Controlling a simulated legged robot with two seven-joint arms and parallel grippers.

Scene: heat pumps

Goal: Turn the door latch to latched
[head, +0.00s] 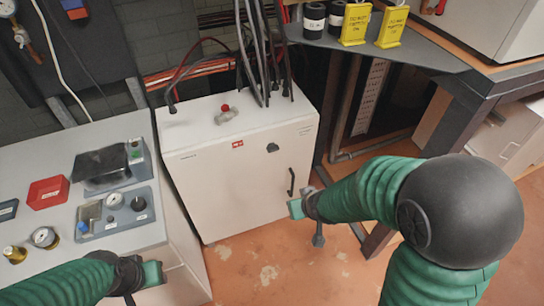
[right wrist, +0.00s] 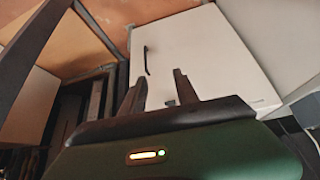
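A white cabinet (head: 240,175) stands upright on the floor, its front door closed as far as I can see. A small black latch (head: 273,147) sits on the upper part of the door; its exact turn is too small to tell. A black bar handle (head: 291,182) is below and right of it. My right gripper (head: 309,208) is in front of the door's lower right, apart from the latch.
A grey bench (head: 110,240) with gauges, a red tray (head: 47,191) and a control box stands left of the cabinet. Cables rise from the cabinet's top. A dark-framed table (head: 440,75) with yellow signs is at right. Orange floor lies open before the cabinet.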

